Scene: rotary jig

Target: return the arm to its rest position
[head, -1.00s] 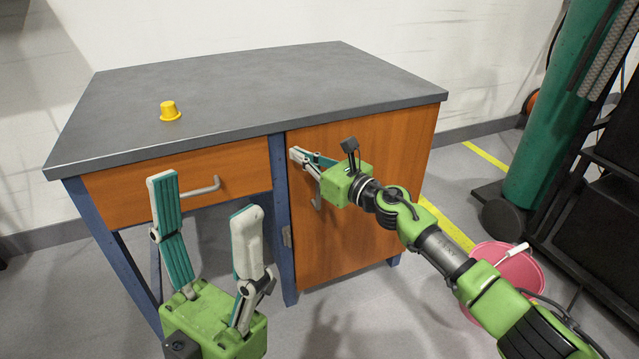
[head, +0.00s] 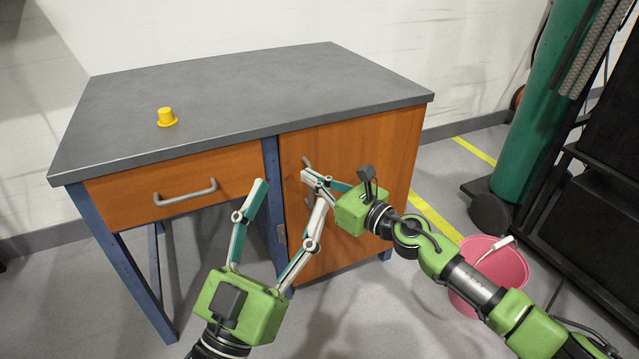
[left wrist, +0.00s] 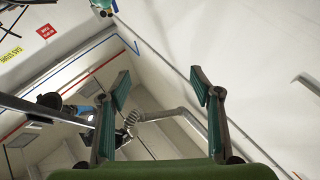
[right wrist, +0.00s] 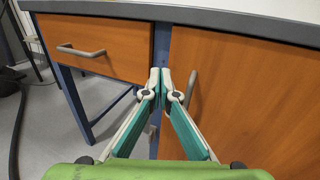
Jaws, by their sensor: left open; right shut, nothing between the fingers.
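My right gripper (head: 308,177) is in front of the orange cupboard door (head: 375,150) of the desk, close to the door's upright handle (head: 307,164). Its fingers are shut with nothing between them; in the right wrist view the fingertips (right wrist: 161,74) meet in front of the blue post, just left of the door handle (right wrist: 190,88). Whether they touch the handle I cannot tell. The door looks closed. My left gripper (head: 292,190) is open and empty, raised in front of the desk, fingers pointing up. In the left wrist view its spread fingers (left wrist: 162,85) face the ceiling and walls.
A grey desk top (head: 250,95) carries a yellow cup-like piece (head: 166,117). A closed drawer (head: 120,192) with a bar handle is at left. A pink bucket (head: 512,268) stands on the floor beneath my right arm. A green cylinder (head: 530,150) and black rack are at right.

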